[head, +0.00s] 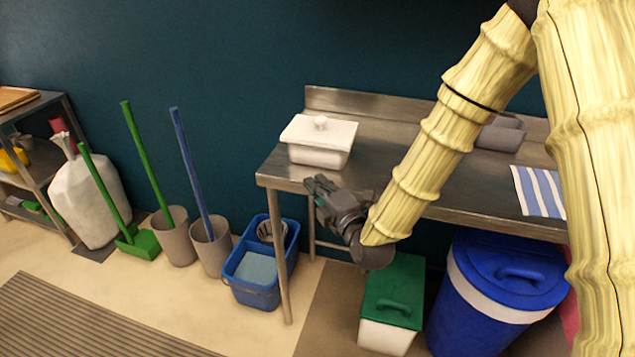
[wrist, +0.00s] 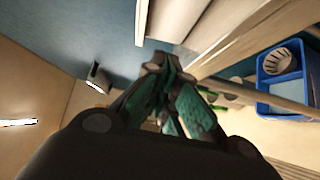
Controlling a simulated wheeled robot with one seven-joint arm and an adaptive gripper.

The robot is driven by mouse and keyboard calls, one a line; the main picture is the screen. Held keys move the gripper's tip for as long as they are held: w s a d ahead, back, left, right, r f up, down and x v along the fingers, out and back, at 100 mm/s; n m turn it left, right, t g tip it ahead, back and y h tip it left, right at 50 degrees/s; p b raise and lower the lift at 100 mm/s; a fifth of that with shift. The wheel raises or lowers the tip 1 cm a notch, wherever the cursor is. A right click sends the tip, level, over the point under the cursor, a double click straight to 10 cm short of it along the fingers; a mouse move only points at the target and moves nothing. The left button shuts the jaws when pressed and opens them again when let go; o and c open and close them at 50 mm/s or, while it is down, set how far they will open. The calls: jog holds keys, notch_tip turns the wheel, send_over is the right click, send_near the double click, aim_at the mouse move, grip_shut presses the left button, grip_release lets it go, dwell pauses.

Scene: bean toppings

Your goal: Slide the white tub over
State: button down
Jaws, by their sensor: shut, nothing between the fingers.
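The white tub (head: 319,155) is a rectangular container with a flat white lid and a small round knob. It stands upright on the left end of the steel table (head: 277,171) in the head view. My gripper (head: 315,184) is shut and empty at the table's front edge, just in front of and below the tub in the picture. I cannot tell whether it touches the tub. In the wrist view the closed fingers (wrist: 165,85) show in the middle, and I cannot make out the tub for certain there.
A grey bin (head: 501,133) and a striped cloth (head: 539,191) lie further right on the table. A raised steel back edge (head: 372,105) runs along the wall. Below stand a blue bucket (head: 262,295), a green-lidded bin (head: 393,290) and a blue barrel (head: 480,325). Tabletop right of the tub is clear.

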jog(key=p, duration=0.1)
send_near(302, 152)
jog(key=a, duration=0.4)
jog(key=w, duration=0.1)
jog(key=w+d, duration=0.1)
jog(key=w, duration=0.1)
jog(key=shift+p, duration=0.3)
jog(key=shift+w+d, duration=0.2)
jog(key=shift+w, duration=0.5)
jog(key=shift+w, duration=0.15)
jog(key=w+d+b, duration=0.1)
jog(key=w+b, duration=0.1)
jog(key=w, duration=0.3)
jog(key=w+d+b, duration=0.2)
jog(key=w, duration=0.3)
jog(key=w+d+b, duration=0.2)
jog(key=w, duration=0.4)
jog(key=shift+w+d+f, duration=0.1)
jog(key=shift+d+f, duration=0.1)
jog(key=shift+w+d+r, duration=0.15)
jog(key=shift+w, duration=0.4)
